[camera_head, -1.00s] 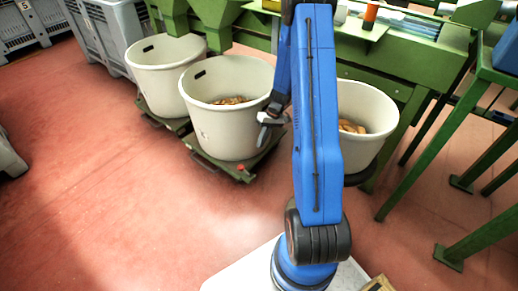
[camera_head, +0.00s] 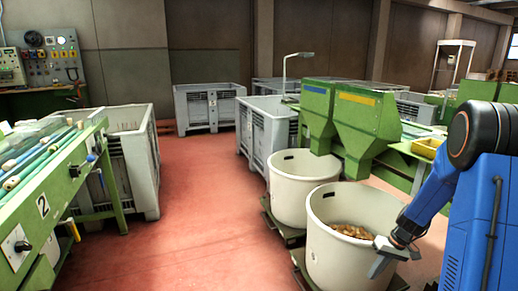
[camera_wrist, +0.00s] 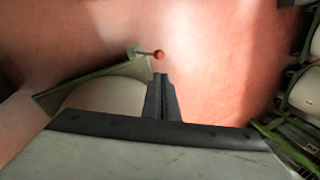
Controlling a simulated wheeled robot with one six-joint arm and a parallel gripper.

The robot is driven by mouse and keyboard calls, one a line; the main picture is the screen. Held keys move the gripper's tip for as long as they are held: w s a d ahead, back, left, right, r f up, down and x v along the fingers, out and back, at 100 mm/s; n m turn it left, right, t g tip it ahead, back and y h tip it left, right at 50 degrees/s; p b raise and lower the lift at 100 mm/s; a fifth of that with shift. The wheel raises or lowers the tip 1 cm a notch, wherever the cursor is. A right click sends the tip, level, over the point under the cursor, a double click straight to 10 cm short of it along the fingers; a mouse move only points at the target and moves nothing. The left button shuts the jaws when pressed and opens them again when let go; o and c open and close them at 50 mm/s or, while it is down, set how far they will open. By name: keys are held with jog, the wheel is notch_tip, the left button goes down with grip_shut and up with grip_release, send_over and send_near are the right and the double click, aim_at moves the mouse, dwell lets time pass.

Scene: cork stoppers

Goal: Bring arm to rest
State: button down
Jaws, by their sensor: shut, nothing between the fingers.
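My blue arm (camera_head: 470,225) is folded at the right edge of the head view. My gripper (camera_head: 382,262) hangs at its lower end, in front of the upper wall of the nearer white tub (camera_head: 335,262). I cannot tell from this view how far apart they are. In the wrist view, my gripper (camera_wrist: 161,95) shows as dark fingers together with nothing between them. Below them are the red floor (camera_wrist: 215,70) and a green dolly edge (camera_wrist: 75,88) with a red knob (camera_wrist: 159,54).
The nearer tub holds brown cork pieces (camera_head: 350,230). A second white tub (camera_head: 295,203) stands behind it, near green hoppers (camera_head: 368,125). Grey crates (camera_head: 208,108) stand farther back. A green conveyor (camera_head: 60,180) is at left. The red floor (camera_head: 205,230) between is clear.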

jog(key=s+a+r+t+h, duration=0.1)
jog(key=s+a+r, duration=0.45)
jog(key=r, duration=0.45)
jog(key=s+a+r+t+h, duration=0.1)
jog(key=s+a+r, duration=0.45)
jog(key=r, duration=0.45)
jog(key=s+a+r+t+h, duration=0.1)
jog(key=s+r, duration=0.2)
jog(key=s, duration=0.6)
jog(key=s+a+r+t+h, duration=0.1)
jog(key=s+r, duration=0.3)
jog(key=s, duration=0.6)
jog(key=shift+s+a+t, duration=0.15)
jog(key=shift+a+t, duration=0.25)
jog(key=shift+a, duration=0.25)
